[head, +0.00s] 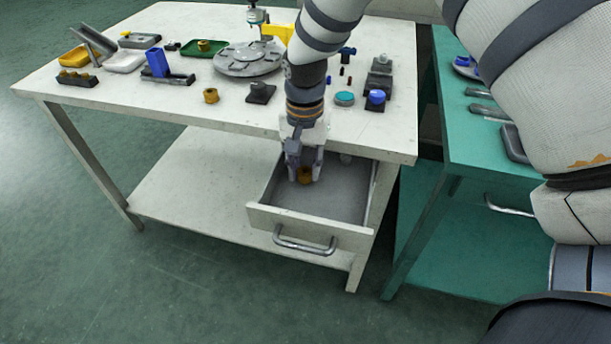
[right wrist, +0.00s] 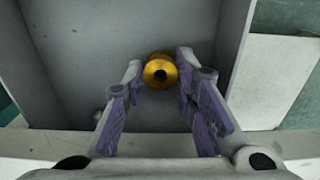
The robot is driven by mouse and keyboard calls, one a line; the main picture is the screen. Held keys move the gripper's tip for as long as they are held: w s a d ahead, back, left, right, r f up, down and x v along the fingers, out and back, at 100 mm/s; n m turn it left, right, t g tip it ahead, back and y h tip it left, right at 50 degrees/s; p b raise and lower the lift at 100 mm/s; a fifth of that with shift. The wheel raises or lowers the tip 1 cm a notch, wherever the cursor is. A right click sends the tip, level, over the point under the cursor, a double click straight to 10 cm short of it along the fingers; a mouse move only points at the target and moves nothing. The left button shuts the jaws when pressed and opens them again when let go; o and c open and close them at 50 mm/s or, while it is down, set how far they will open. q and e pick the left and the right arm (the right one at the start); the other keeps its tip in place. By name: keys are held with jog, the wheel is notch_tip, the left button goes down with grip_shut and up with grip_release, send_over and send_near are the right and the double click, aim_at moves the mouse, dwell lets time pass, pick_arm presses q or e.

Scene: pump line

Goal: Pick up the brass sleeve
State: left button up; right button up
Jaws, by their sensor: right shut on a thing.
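The brass sleeve (head: 304,176) is in the open drawer (head: 285,221) under the white table's front edge. My right gripper (head: 304,172) reaches down into the drawer and is shut on the sleeve. In the right wrist view the sleeve (right wrist: 160,71) shows its round end with a dark bore, between the two fingertips of the gripper (right wrist: 160,80). I cannot tell whether the sleeve still touches the drawer floor. My left gripper is not in view.
The white table (head: 170,105) above carries a round grey plate (head: 248,62), a brass-coloured part (head: 211,95), a blue block (head: 157,63), trays and small parts. The drawer's walls stand close around my gripper. A green table (head: 455,130) stands at the right.

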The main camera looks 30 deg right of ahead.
aim_at(305, 171)
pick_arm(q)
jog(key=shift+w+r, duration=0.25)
pick_arm(e)
jog(key=shift+r, duration=0.45)
jog(key=shift+r+p, duration=0.9)
jog(key=shift+r, duration=1.35)
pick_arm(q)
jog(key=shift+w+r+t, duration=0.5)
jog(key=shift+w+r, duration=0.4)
pick_arm(e)
jog(key=shift+f, duration=0.1)
